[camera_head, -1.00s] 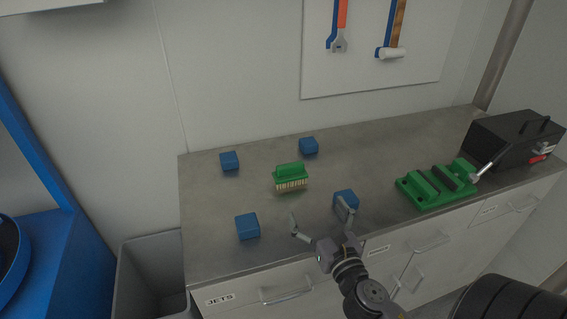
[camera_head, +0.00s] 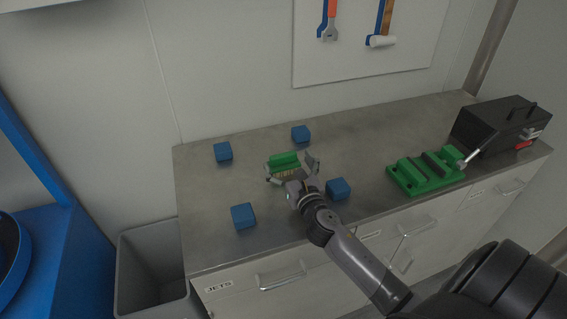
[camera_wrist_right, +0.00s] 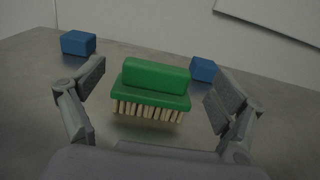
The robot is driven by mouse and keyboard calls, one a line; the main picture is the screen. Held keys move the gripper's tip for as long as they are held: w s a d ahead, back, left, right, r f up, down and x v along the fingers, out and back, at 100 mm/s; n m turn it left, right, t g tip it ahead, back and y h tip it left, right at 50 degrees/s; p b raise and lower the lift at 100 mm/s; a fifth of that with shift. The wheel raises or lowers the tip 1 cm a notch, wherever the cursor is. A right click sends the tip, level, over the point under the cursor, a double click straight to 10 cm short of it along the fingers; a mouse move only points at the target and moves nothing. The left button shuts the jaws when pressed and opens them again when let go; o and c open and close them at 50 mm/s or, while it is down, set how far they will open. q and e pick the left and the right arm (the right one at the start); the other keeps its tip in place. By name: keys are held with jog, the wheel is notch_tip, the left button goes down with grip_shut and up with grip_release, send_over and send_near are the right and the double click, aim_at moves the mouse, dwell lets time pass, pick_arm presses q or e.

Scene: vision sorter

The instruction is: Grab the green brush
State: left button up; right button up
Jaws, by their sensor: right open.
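The green brush (camera_head: 284,161) has pale bristles pointing down and sits on the grey worktop among blue cubes. My right gripper (camera_head: 293,172) is open at the brush, its fingers to either side of it. In the right wrist view the brush (camera_wrist_right: 153,84) is centred between the spread fingers of the right gripper (camera_wrist_right: 155,98), with a gap on each side. In the head view the gripper hides the lower part of the brush. My left gripper is not in view.
Blue cubes stand around the brush: back left (camera_head: 223,151), back (camera_head: 301,134), front left (camera_head: 243,216) and right (camera_head: 338,188), close to my right arm. A green fixture (camera_head: 425,177) and black box (camera_head: 501,128) stand at the right. A grey bin (camera_head: 134,256) is beside the counter.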

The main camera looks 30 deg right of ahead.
aim_at(284, 157)
jog(key=x, duration=0.4)
jog(key=shift+a, duration=0.15)
jog(key=shift+s, duration=0.1)
jog(key=shift+c, duration=0.6)
jog(key=c, duration=1.2)
